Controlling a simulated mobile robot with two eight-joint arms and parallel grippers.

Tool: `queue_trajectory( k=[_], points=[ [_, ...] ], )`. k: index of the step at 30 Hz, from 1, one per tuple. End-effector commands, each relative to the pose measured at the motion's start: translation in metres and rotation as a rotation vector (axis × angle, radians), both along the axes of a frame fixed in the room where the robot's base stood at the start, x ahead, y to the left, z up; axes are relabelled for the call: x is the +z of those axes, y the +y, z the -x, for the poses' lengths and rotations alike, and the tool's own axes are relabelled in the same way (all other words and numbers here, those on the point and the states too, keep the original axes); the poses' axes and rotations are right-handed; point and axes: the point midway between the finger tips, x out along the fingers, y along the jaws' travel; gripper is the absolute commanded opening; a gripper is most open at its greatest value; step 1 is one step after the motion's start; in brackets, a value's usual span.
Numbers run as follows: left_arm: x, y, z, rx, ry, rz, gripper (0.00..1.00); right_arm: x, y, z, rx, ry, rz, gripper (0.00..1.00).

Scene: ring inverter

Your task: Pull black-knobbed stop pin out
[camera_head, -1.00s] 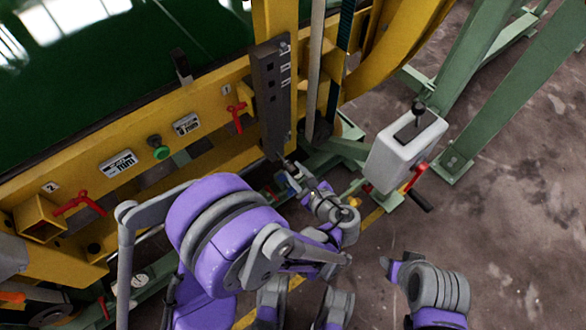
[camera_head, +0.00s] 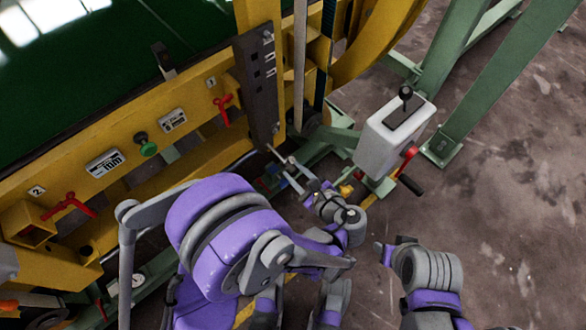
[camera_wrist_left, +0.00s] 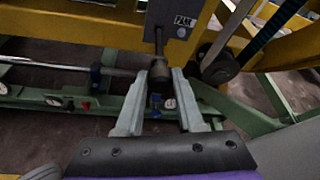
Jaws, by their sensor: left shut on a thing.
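The black-knobbed stop pin (camera_wrist_left: 159,73) points out of the lower end of a dark grey upright plate (camera_head: 258,85). In the left wrist view its shaft shows between the plate and the knob. My left gripper (camera_wrist_left: 163,82) is shut on the knob, with one finger on each side of it. In the head view the left gripper (camera_head: 283,163) is small, just below and right of the plate's lower end, and the knob is hard to make out there. My right arm (camera_head: 430,275) is at the lower right, with no clear fingers in view.
A white box (camera_head: 390,130) with a black lever stands right of my left gripper. Green beams (camera_head: 490,85) stand at the upper right; bare floor lies at right.

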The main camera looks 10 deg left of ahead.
Motion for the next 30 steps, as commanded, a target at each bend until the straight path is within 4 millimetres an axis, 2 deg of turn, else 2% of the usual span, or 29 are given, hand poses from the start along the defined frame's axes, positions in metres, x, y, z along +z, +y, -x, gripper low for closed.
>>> queue_trajectory(
  k=[12, 30],
  points=[
    [0.000, -0.014, 0.010, -0.001, 0.000, 0.000, 0.00, -0.001, 0.000, 0.000, 0.000, 0.000, 0.000, 0.50],
    [0.000, -0.022, 0.017, -0.002, 0.000, 0.000, 0.00, -0.002, 0.000, 0.000, 0.000, 0.000, 0.000, 0.50]
  ],
)
